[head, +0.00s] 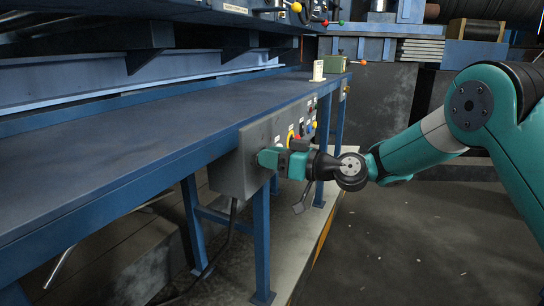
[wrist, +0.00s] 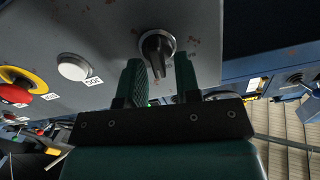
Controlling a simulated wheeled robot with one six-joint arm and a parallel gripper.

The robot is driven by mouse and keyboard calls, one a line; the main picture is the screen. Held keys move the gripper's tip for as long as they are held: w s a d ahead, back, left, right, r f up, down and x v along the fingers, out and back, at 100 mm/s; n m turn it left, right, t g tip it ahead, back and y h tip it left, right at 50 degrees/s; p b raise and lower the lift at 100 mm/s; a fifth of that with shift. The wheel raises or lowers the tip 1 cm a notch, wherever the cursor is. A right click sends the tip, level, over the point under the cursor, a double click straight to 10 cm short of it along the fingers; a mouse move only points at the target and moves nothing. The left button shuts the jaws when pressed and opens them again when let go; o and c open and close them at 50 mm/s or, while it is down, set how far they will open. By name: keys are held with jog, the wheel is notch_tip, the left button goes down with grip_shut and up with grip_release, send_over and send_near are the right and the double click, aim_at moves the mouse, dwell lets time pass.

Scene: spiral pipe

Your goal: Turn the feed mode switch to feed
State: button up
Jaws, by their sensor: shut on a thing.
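The feed mode switch (wrist: 156,47) is a black rotary knob with a metal collar on the face of a grey control box (head: 228,165). In the wrist view its handle points down toward my gripper, between the two fingers. My gripper (wrist: 161,78), teal with ribbed inner pads, is shut on the knob. In the head view my gripper (head: 268,158) is up against the near end of the box's face, and the knob is hidden there. I cannot read a label for the switch positions.
A white button (wrist: 75,67) and a red button (wrist: 14,94) on a yellow ring sit left of the switch in the wrist view. The box is fixed to a long blue bench (head: 130,130). Open floor (head: 420,240) lies to the right.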

jog(key=shift+w+d+f+m+p, duration=0.1)
jog(key=shift+m+p, duration=0.45)
jog(key=shift+m, duration=0.8)
jog(key=shift+w+d+f+m+p, duration=0.15)
jog(key=shift+m+p, duration=0.4)
jog(key=shift+m, duration=0.75)
jog(key=shift+w+a+m+p, duration=0.1)
jog(key=shift+m+p, duration=0.45)
jog(key=shift+m, duration=0.8)
jog(key=o, duration=0.6)
jog(key=shift+c, duration=0.2)
jog(key=shift+d, duration=0.1)
jog(key=b+v, duration=0.8)
jog(key=v, duration=0.9)
jog(key=shift+d, duration=0.15)
